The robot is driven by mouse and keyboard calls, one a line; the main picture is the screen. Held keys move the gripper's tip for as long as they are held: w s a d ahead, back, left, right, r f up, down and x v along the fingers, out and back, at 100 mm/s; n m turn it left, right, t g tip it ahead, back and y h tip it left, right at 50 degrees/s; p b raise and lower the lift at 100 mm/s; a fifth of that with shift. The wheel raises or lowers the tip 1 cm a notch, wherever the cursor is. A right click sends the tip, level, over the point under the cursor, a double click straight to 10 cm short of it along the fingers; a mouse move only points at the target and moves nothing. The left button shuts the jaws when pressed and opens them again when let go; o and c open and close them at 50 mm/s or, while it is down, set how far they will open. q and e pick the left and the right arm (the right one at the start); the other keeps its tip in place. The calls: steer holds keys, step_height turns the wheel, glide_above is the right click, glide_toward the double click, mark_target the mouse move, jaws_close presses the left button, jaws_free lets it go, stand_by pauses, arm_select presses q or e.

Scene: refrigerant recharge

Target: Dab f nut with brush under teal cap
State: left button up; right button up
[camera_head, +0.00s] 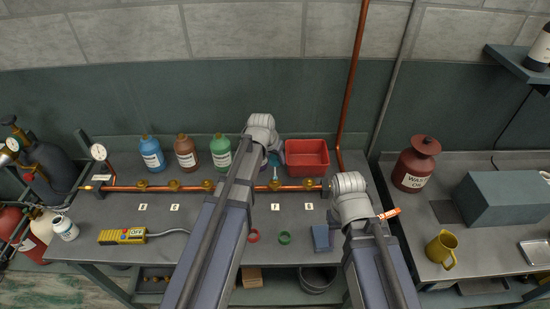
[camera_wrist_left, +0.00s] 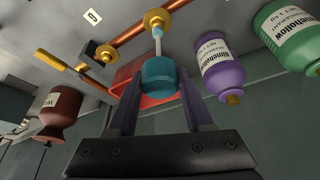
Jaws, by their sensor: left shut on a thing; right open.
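My left gripper (camera_wrist_left: 157,88) is shut on the teal cap (camera_wrist_left: 158,75). A pale brush stem (camera_wrist_left: 158,40) sticks out from the cap toward a brass nut (camera_wrist_left: 157,20) on the copper pipe. Its tip is at or very close to that nut; contact is unclear. In the head view the brush (camera_head: 275,172) hangs over the second brass nut from the right (camera_head: 275,185). The rightmost nut (camera_head: 308,184) is one place further right; the letters on the tags are too small to read. My right gripper (camera_head: 352,208) is open over the bench, its fingers largely hidden by its arm.
A red tray (camera_head: 307,158) stands behind the pipe. A purple bottle (camera_wrist_left: 220,65) and a green bottle (camera_head: 221,150) stand beside the held cap. A blue block (camera_head: 321,238) and a green ring (camera_head: 285,238) lie in front. An orange object (camera_head: 388,213) shows beside my right arm.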

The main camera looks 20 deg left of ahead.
arm_select(q)
steer(key=shift+f+b, duration=0.3)
stand_by(1.3)
step_height(320, 180, up, 7)
steer(key=p, duration=0.7)
steer(key=shift+d, duration=0.1)
stand_by(0.6)
